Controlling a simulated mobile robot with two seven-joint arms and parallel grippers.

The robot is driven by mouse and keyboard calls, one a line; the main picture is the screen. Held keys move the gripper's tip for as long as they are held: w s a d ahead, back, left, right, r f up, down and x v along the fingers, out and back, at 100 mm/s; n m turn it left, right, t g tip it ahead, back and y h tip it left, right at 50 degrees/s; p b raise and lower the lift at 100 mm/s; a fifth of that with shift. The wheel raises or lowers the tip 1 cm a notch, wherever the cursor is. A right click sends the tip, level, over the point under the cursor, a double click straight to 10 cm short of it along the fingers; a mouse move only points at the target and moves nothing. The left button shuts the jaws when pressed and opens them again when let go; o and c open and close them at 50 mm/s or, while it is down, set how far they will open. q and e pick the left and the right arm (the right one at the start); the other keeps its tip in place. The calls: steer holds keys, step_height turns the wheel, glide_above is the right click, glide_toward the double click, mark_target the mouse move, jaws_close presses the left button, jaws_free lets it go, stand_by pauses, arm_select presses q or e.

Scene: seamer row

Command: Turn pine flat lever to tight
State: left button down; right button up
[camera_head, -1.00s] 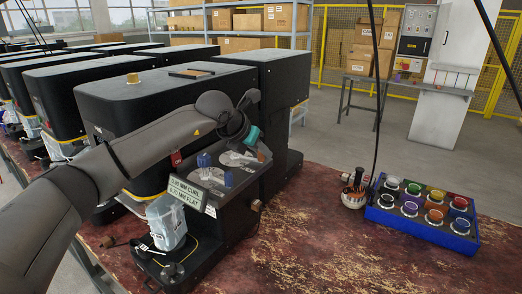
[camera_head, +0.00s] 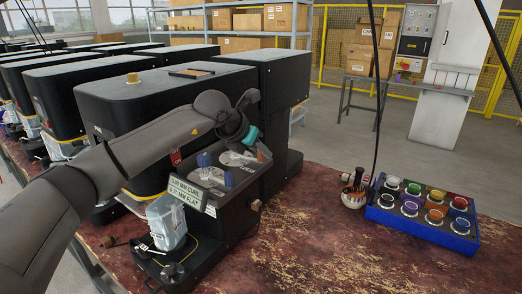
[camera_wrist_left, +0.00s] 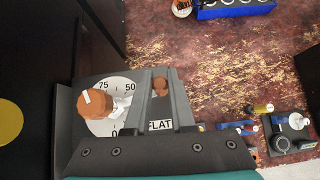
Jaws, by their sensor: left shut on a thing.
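My left gripper (camera_head: 256,150) reaches down over the dial panel (camera_head: 236,172) of the near black machine. In the left wrist view my left gripper (camera_wrist_left: 162,74) is closed around a brown lever knob (camera_wrist_left: 160,87), which shows between its two grey fingers. The label FLAT (camera_wrist_left: 160,126) shows below that knob. My right gripper is not in view.
A blue tray (camera_head: 450,240) of coloured jars and a pot of tools (camera_head: 353,196) stand to the right. The bench between is clear.

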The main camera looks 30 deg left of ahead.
arm_select(q)
steer(key=shift+s+m+g+h, duration=0.3)
steer(key=shift+s+m+h, duration=0.6)
steer(key=shift+m, duration=0.5)
steer(key=shift+w, duration=0.1)
steer(key=c, duration=0.8)
jaws_free()
steer(key=shift+o, duration=0.2)
steer(key=shift+r, duration=0.1)
steer(key=b+v, duration=0.1)
steer(key=v, duration=1.4)
steer(key=shift+a+b, duration=0.2)
steer(key=shift+b, duration=0.1)
